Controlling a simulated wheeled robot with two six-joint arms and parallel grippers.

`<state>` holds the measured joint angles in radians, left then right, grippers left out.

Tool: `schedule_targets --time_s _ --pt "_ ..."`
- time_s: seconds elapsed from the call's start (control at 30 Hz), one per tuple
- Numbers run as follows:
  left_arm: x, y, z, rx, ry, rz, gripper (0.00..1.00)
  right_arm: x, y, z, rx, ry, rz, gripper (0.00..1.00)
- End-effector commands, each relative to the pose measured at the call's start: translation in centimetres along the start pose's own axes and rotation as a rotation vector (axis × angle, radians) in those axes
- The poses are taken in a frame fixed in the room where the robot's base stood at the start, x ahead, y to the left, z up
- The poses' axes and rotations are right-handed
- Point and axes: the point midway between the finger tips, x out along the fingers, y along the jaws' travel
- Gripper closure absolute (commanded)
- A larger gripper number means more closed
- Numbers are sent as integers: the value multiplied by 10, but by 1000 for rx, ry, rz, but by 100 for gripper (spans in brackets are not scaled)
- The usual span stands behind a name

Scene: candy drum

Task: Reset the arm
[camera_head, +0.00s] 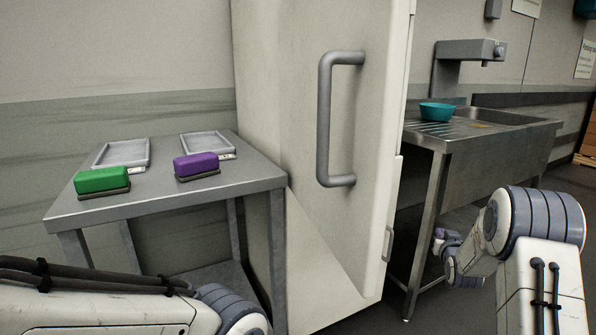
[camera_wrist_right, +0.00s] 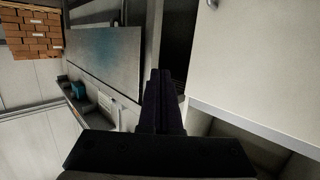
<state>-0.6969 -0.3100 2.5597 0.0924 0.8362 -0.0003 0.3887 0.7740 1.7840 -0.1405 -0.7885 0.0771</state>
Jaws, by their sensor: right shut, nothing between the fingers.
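My right arm comes in from the right in the head view, with its gripper (camera_head: 440,240) small and partly turned away in front of the steel sink table. In the right wrist view the right gripper (camera_wrist_right: 158,75) has its dark fingers together, with nothing between them. It touches nothing that I can see. My left arm shows at the bottom left of the head view, bent at a joint near the lower middle. Its gripper is outside the frame.
A tall white cabinet (camera_head: 275,110) with a grey handle (camera_head: 324,120) stands in the middle. A teal bowl (camera_head: 437,111) sits on the sink counter (camera_head: 450,130).

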Motion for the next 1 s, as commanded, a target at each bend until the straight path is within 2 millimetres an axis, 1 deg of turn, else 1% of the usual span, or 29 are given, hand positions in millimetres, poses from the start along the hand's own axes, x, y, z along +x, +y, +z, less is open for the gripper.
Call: schedule_targets --time_s 0.03,0.17,0.27,0.37,0.47,0.5,0.57,0.6,0.67,0.7,0.77,0.8,0.87,0.9,0.97,1.0 --pt "0 0 0 0 0 0 100 -7 -9 0 -3 -33 -9 100" --pt "0 0 0 0 -1 0 100 -31 -33 11 -12 -153 -31 100" --pt "0 0 0 0 -1 0 100 -59 -54 22 -24 -265 -52 100" --pt "0 0 0 0 -1 0 100 -98 -76 38 -43 -399 -79 100" --pt "0 0 0 0 -1 0 100 -153 -99 59 -70 -564 -113 100" --pt "0 0 0 0 -1 0 100 -179 -107 68 -85 -635 -128 100" --pt "0 0 0 0 -1 0 100 -218 -116 82 -107 -738 -149 100" --pt "0 0 0 0 -1 0 100 -244 -121 91 -121 -800 -162 100" --pt "0 0 0 0 -1 0 100 -279 -124 103 -144 -888 -177 100" --pt "0 0 0 0 -1 0 100 -302 -126 110 -159 -942 -187 100" --pt "0 0 0 0 0 0 100 -335 -127 120 -181 -1019 -202 100" --pt "0 0 0 0 0 0 100 -357 -126 127 -196 -1069 -212 100" --pt "0 0 0 0 0 0 100 -389 -125 136 -219 -1142 -226 100" --pt "0 0 0 0 0 0 100 -396 -143 130 -262 -1140 -276 100" --pt "0 0 0 0 0 0 100 -412 -160 127 -311 -1152 -330 100" --pt "0 0 0 0 0 0 100 -423 -169 125 -343 -1161 -364 100"
